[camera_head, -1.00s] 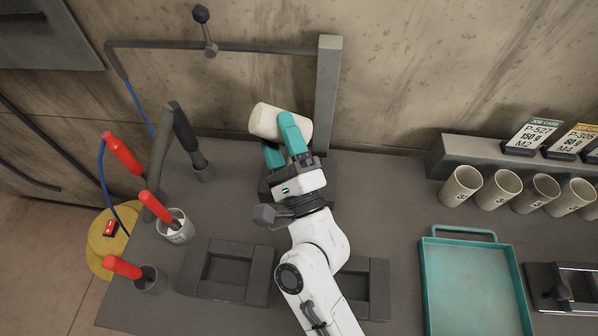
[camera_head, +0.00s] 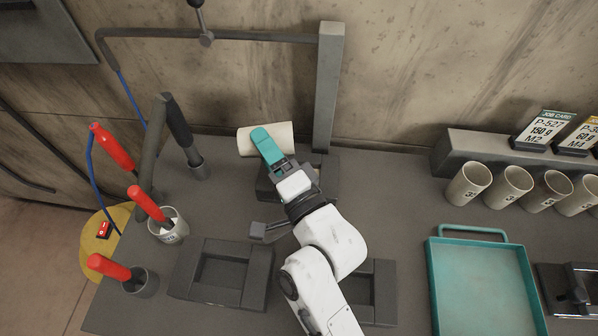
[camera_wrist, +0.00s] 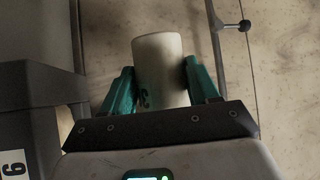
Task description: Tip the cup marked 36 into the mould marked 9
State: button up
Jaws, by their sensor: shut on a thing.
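My gripper (camera_head: 264,140) has its teal fingers shut on a pale cup (camera_head: 283,134), held tipped on its side above the back of the bench. In the wrist view the cup (camera_wrist: 158,60) sits between both fingers (camera_wrist: 160,88). A dark marking shows on its side, partly covered and unreadable. A white label with a black 9 (camera_wrist: 14,165) is at the lower left of the wrist view, on a dark surface. In the head view a dark block (camera_head: 326,178) lies under my gripper, partly hidden. I cannot see inside the cup or any contents leaving it.
Dark moulds (camera_head: 180,283) stand on the bench in front, one partly behind my arm. Pots with red-handled tools (camera_head: 168,232) stand left. A grey post (camera_head: 328,90) rises close right of the cup. Several cups (camera_head: 468,185) and a teal tray (camera_head: 485,280) are at right.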

notch_tip(320, 180, down, 2)
jog(key=shift+a+f+n+g+b, duration=0.1)
jog(key=shift+f+n+g+b, duration=0.1)
jog(key=shift+n+g+b, duration=0.35)
jog(key=shift+a+r+n+p, duration=0.2)
jog(key=shift+a+n+p, duration=0.15)
jog(key=shift+n+p, duration=0.25)
jog(key=shift+s+a+f+n+g+p, duration=0.1)
jog(key=shift+a+f+n+g+p, duration=0.15)
jog(key=shift+a+n+p, duration=0.1)
jog(key=n+h+p, duration=0.1)
jog(key=f+n+g+h+p, duration=0.1)
jog(key=n+p, duration=0.1)
jog(key=shift+f, duration=0.25)
jog(key=r+n+g+h+p, duration=0.1)
jog(key=n+p, duration=0.1)
jog(key=p, duration=0.4)
jog(key=shift+r, duration=0.3)
jog(key=shift+s+a+f+n+h, duration=0.1)
jog(key=shift+a+f+n+h, duration=0.5)
jog(key=shift+n, duration=0.1)
jog(key=shift+s+a+r+n+g+h+p, duration=0.1)
jog(key=shift+a+r+n+g+h+p, duration=0.25)
jog(key=shift+a+r+n, duration=0.2)
jog(key=a+n+h, duration=0.1)
jog(key=a+f+n+h, duration=0.1)
jog(key=shift+s+f+n+h, duration=0.15)
jog(key=shift+f+n+h, duration=0.1)
jog(key=shift+n+h, duration=0.1)
